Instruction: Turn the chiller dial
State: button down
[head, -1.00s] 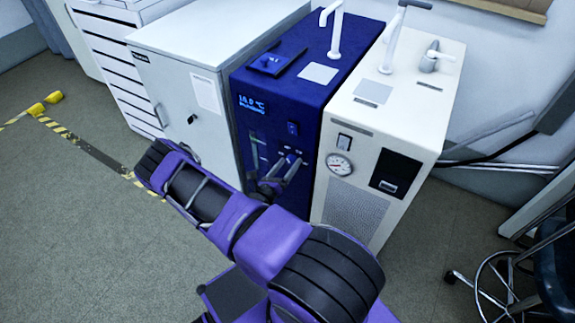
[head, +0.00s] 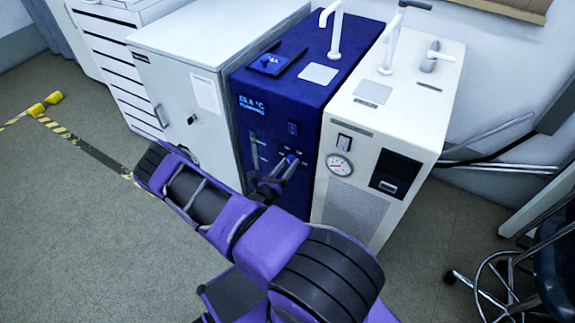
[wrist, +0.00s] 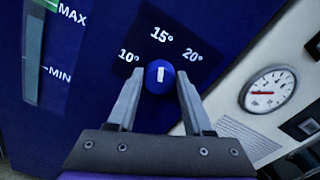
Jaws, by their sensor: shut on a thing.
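The chiller is a dark blue cabinet (head: 315,95) between two pale units. Its dial (wrist: 160,77) is a small round blue knob with a white mark, below the labels 10°, 15° and 20°. The white mark stands upright in the wrist view, in line with 15°. My gripper (wrist: 159,83) is shut on the dial, with one finger on each side of it. In the head view my gripper (head: 287,169) is at the chiller's front panel, and the dial is mostly hidden by the fingers. The lit blue display (head: 252,104) is too blurred to read surely.
A white unit with a round gauge (head: 339,164) stands close on the right, and a grey cabinet (head: 180,85) close on the left. A level strip marked MAX and MIN (wrist: 34,50) is left of the dial. A stool (head: 510,280) stands at far right.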

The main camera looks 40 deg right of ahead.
jog(key=m+p, duration=0.1)
jog(key=m, duration=0.4)
jog(key=shift+s+r+m, duration=0.1)
jog(key=shift+m, duration=0.3)
jog(key=m+p, duration=0.1)
jog(key=m, duration=0.4)
jog(key=shift+s+m, duration=0.1)
jog(key=shift+m, duration=0.2)
jog(key=shift+c, duration=1.6)
grip_release()
jog(key=p+v, duration=0.1)
jog(key=v, duration=1.6)
jog(key=shift+a, duration=0.15)
